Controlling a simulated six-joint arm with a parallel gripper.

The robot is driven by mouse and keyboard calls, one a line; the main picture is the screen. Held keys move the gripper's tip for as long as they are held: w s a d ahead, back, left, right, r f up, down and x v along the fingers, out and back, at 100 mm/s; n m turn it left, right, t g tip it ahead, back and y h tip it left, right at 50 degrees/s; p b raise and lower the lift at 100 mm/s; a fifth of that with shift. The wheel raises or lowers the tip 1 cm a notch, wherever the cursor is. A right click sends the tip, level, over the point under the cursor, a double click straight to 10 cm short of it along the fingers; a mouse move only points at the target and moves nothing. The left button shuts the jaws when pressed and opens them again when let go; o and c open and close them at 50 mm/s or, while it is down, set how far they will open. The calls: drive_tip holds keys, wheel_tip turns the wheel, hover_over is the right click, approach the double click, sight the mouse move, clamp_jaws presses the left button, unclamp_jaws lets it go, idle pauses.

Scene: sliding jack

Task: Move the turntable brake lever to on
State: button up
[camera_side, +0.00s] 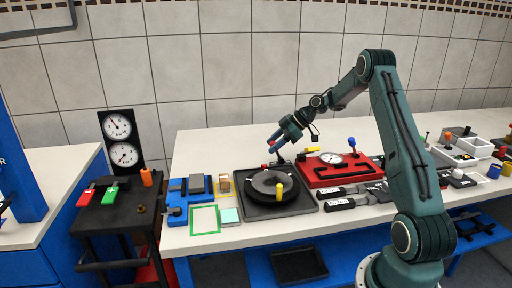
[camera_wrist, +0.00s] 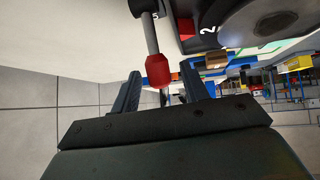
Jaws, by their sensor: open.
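The turntable (camera_side: 262,182) is a dark round disc on a black square base, with a yellow peg at its front edge. It also shows in the wrist view (camera_wrist: 262,22) at the top right, cut off. Beside it in the wrist view is a lever (camera_wrist: 153,38) with a grey rod and a red knob (camera_wrist: 158,72). I cannot read an on or off mark for it. My gripper (camera_side: 271,144) is above the back of the turntable. In the wrist view its fingers (camera_wrist: 161,76) are open, one on each side of the red knob, with visible gaps; contact is not seen.
A red box (camera_side: 338,172) with a gauge and a blue-knobbed lever stands right of the turntable. Blue fixtures (camera_side: 178,205) and a green-edged frame (camera_side: 205,219) lie left. Black-handled tools (camera_side: 345,202) lie in front of the red box. The bench behind is clear.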

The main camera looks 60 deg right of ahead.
drive_tip(key=shift+w+a+f, duration=0.1)
drive_tip(key=shift+w+f, duration=0.1)
drive_tip(key=shift+f, duration=0.05)
drive_tip(key=shift+c, duration=0.3)
clamp_jaws()
drive_tip(key=shift+s+d+r+t+y, duration=0.2)
drive_tip(key=shift+s+d+t+y, duration=0.4)
drive_tip(key=shift+t, duration=0.25)
drive_tip(key=shift+s+d+r+t+y, duration=0.15)
drive_tip(key=shift+s+d+t+y, duration=0.3)
drive_tip(key=shift+t+y, duration=0.35)
drive_tip(key=shift+o, duration=0.3)
unclamp_jaws()
